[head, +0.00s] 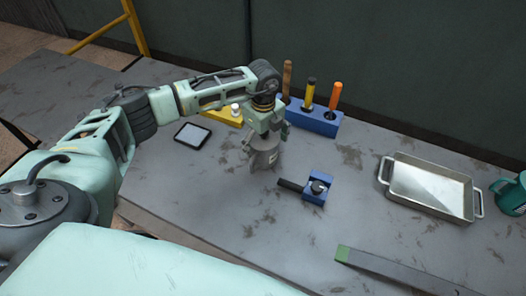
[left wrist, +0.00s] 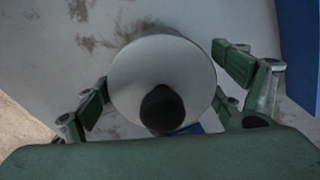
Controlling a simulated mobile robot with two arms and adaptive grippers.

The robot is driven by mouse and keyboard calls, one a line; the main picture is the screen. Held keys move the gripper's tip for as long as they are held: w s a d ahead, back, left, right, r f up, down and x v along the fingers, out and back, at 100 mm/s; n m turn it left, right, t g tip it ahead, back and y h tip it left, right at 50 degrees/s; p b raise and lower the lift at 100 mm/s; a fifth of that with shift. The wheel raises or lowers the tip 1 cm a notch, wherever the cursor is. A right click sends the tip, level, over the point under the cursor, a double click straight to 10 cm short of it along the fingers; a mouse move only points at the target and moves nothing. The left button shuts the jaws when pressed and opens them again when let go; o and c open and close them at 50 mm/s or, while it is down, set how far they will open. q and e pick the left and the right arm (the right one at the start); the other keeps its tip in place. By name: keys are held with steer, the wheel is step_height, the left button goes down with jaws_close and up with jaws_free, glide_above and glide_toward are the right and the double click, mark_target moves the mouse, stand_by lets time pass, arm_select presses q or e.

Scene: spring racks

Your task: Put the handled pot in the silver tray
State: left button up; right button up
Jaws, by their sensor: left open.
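The grey handled pot (head: 264,156) stands on the grey table directly below my left gripper (head: 263,133), which partly hides it. In the left wrist view the pot (left wrist: 150,65) shows from above as a pale round shape with a dark rounded part near its lower edge. The open fingers of my left gripper (left wrist: 162,85) are on either side of it, with a gap visible at the right. The handle is hard to make out. The silver tray (head: 398,206), rectangular with a handle at each end, lies at the right and looks empty. My right gripper is not in view.
A blue holder with several tools (head: 314,121) stands behind the pot. A blue block with a black handle (head: 318,188) lies between pot and tray. A green mug (head: 511,194) stands right of the tray. A grey bar (head: 400,270) lies in front. A dark tablet (head: 192,136) lies left.

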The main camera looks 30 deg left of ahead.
arm_select(q)
steer(key=c, duration=1.9)
steer(key=shift+c, duration=0.4)
steer(key=shift+r, duration=0.1)
